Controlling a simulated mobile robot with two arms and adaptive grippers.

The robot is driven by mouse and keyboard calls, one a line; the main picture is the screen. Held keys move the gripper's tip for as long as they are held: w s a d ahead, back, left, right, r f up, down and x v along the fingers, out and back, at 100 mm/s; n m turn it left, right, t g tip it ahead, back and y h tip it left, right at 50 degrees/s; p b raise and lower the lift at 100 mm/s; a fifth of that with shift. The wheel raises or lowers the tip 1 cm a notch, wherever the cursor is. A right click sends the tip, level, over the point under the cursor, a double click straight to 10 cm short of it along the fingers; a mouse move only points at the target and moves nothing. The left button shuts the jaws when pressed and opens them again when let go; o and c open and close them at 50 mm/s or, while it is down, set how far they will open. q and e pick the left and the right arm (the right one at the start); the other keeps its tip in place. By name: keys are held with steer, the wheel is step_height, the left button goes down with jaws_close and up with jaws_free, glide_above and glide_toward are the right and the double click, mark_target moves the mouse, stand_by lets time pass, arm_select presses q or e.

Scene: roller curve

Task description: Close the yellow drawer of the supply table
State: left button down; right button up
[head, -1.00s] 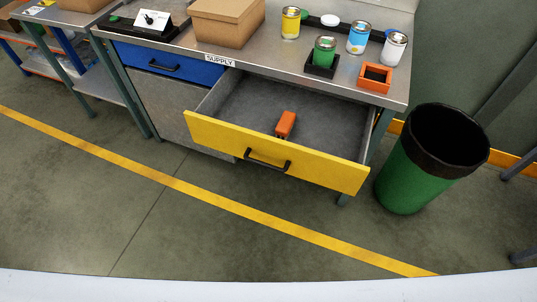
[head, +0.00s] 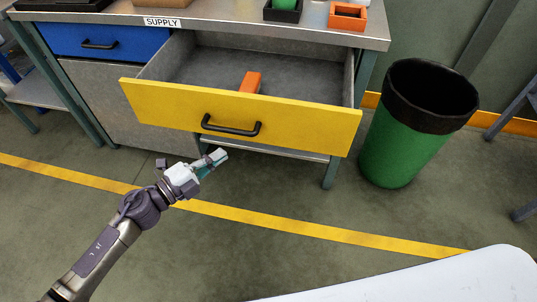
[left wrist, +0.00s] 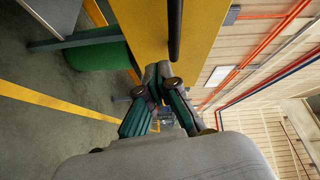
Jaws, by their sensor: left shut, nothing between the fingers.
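The yellow drawer (head: 290,120) of the supply table (head: 372,38) is pulled out. An orange block (head: 250,82) lies inside it behind the front panel. A black bar handle (head: 231,126) sits on the panel's outer face. My left gripper (head: 215,158) is shut and empty, just below and in front of the handle in the head view. In the left wrist view the shut fingertips (left wrist: 160,70) show near the yellow front (left wrist: 150,25) and the dark handle bar (left wrist: 175,28). Whether they touch the panel I cannot tell. My right gripper is not in view.
A green bin (head: 400,135) with a black rim stands right of the table. A blue drawer (head: 95,40) at the left is shut. A black tray (head: 283,12) and an orange tray (head: 347,16) stand on the tabletop. The floor in front is clear.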

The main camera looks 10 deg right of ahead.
arm_select(q)
steer(key=s+d+r+m+g+h+b, duration=0.1)
steer(key=s+d+r+m+g+h, duration=0.1)
steer(key=s+d+m+g, duration=0.15)
glide_toward(281, 127)
steer(key=s+d, duration=0.2)
steer(key=d, duration=0.2)
steer(key=w, duration=0.1)
steer(key=w+d, duration=0.1)
steer(key=w+m, duration=0.1)
steer(key=shift+w+d+t, duration=0.1)
steer(key=shift+d+t, duration=0.15)
steer(key=shift+d, duration=0.05)
steer(key=shift+w+d, duration=0.15)
steer(key=shift+w, duration=0.25)
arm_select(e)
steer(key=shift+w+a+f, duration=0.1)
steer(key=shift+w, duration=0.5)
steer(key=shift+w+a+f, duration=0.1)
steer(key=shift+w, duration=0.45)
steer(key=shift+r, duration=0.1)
